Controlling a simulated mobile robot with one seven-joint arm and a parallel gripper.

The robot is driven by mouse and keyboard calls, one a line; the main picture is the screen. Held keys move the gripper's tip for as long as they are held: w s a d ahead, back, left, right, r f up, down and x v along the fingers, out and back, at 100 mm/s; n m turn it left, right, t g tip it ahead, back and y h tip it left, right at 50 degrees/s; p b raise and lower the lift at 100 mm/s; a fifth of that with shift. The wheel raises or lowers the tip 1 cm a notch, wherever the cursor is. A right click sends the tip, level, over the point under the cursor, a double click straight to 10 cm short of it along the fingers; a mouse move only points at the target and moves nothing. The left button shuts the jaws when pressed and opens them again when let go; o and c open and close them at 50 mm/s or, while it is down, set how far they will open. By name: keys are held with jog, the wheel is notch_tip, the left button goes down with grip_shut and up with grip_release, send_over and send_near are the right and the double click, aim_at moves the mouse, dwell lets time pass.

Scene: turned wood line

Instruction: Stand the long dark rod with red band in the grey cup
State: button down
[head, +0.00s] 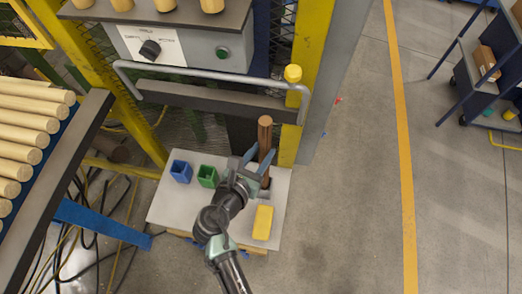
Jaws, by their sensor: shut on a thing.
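The long dark rod (265,134) is brown and stands about upright, its top end toward the camera. My gripper (261,164) is shut on it around the middle, with a finger on each side. No red band can be made out on the rod. A small grey shape that looks like the grey cup (264,195) lies on the pale table just below the gripper, partly hidden by my gripper and arm. The rod's lower end is near this cup; I cannot tell whether it is inside it or above it.
A blue cup (181,172) and a green cup (207,177) stand left of my gripper on the pale table (170,211). A yellow block (263,222) lies at the table's right front. A grey rail (205,78), control box and yellow post (311,75) stand behind.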

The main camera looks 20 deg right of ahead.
jog(key=shift+f+b, duration=1.3)
jog(key=shift+f, duration=0.6)
grip_release()
jog(key=shift+f, duration=0.1)
send_near(262, 160)
jog(key=v, duration=0.3)
jog(key=shift+s+a+r+b, duration=0.15)
jog(key=shift+a+r+b, duration=0.1)
jog(key=shift+r+b, duration=0.1)
dwell(0.4)
